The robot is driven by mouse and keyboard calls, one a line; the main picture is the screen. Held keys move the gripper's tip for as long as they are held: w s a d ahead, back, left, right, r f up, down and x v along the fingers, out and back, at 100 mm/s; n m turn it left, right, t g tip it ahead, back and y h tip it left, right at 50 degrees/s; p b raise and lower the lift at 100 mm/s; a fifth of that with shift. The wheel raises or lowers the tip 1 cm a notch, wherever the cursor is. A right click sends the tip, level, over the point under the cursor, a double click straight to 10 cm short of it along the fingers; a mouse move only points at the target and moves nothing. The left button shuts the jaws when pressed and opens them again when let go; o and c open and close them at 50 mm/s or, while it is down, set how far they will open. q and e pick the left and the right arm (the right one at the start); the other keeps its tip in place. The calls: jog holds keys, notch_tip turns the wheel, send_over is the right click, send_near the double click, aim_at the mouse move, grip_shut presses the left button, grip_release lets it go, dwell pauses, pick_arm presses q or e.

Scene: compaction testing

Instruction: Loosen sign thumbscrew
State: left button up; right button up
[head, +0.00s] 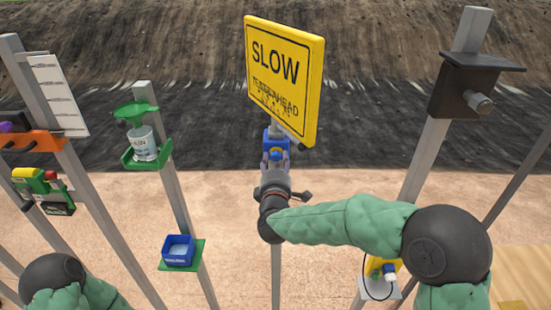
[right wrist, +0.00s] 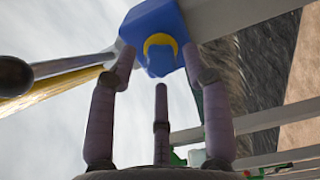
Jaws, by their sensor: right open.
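The yellow SLOW sign (head: 283,75) stands at the top of a grey post in the head view. A blue clamp block (head: 270,138) sits on the post just below it. In the right wrist view, the blue block (right wrist: 165,18) carries a blue thumbscrew (right wrist: 160,62) with a yellow ring behind it. My right gripper (head: 275,160) is open just below and in front of the block. In the wrist view, its fingers (right wrist: 158,72) are spread around the thumbscrew's end; I cannot tell whether they touch it. My left arm shows at the lower left, but its gripper is out of view.
To the left, posts carry a green holder with a jar (head: 143,142), a blue bin (head: 178,250) and a rack with tools (head: 42,185). To the right, a post carries a dark box with a knob (head: 465,88). A yellow device (head: 384,270) sits low behind my right arm.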

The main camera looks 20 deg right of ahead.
jog(key=shift+v, duration=2.5)
jog(key=v, duration=1.2)
notch_tip(320, 180, down, 48)
jog(key=w+a+m+g+y+b, duration=0.15)
jog(key=m+g+y+b, duration=0.55)
jog(key=b, duration=1.2)
jog(key=s+f+m+g+b, duration=0.3)
jog(key=s+f+m+b, duration=0.1)
jog(key=f, duration=0.7)
jog(key=s+a+f+m+g+y+b, duration=0.1)
jog(key=s+f+m+g+b, duration=0.2)
jog(key=s+f+b, duration=0.3)
jog(key=s+a+f+m+g+y+b, duration=0.1)
jog(key=s+f+m+g+b, duration=0.3)
jog(key=s+f, duration=0.5)
notch_tip(320, 180, down, 9)
jog(key=shift+s+f+m+b, duration=0.2)
jog(key=shift+s+m+b, duration=0.1)
jog(key=shift+b, duration=0.45)
